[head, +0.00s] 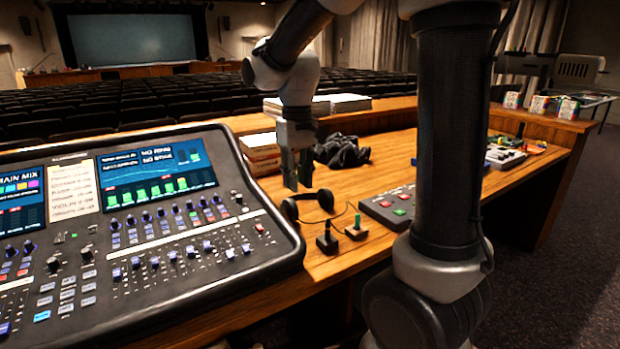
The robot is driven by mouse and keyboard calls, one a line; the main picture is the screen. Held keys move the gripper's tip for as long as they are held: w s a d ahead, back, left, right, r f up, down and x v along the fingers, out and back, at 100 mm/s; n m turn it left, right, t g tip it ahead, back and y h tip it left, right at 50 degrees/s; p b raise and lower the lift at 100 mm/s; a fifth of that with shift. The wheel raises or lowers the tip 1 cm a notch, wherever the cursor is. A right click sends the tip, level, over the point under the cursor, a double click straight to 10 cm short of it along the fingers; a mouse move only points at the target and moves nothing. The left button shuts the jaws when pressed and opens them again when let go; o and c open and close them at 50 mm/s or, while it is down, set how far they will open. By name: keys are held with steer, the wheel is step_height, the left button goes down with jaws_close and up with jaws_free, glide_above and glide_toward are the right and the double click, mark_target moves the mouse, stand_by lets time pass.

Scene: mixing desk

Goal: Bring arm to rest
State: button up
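My gripper (297,178) hangs from my arm over the wooden desk (345,192), pointing down. Its two dark fingers show a narrow gap between them, with nothing seen in it. In the picture it is just above the black headphones (308,203) and right of the mixing console (150,235). I cannot tell the exact height of the fingertips over the desk. My arm is bent, with its upright link standing at the right of the view and hiding part of the desk.
A stack of books (262,150) and a dark crumpled cloth (341,151) lie near my gripper. Two small joystick-like switches (327,238) (356,228) and a grey button box (392,206) stand in front. Papers (342,103) lie on the back ledge. Rows of seats (130,105) lie beyond.

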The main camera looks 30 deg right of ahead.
steer(key=shift+s+d+r, duration=0.1)
steer(key=shift+s+d, duration=0.3)
steer(key=shift+s, duration=0.25)
steer(key=s+d+r+t, duration=0.2)
steer(key=s+d, duration=0.1)
steer(key=s, duration=0.6)
steer(key=s+d+r+m+t, duration=0.1)
steer(key=s+d+r+t, duration=0.1)
steer(key=s, duration=0.7)
steer(key=shift+d+r+m, duration=0.3)
steer(key=shift+d+r, duration=0.05)
steer(key=shift+d, duration=0.1)
steer(key=shift+s+f, duration=0.1)
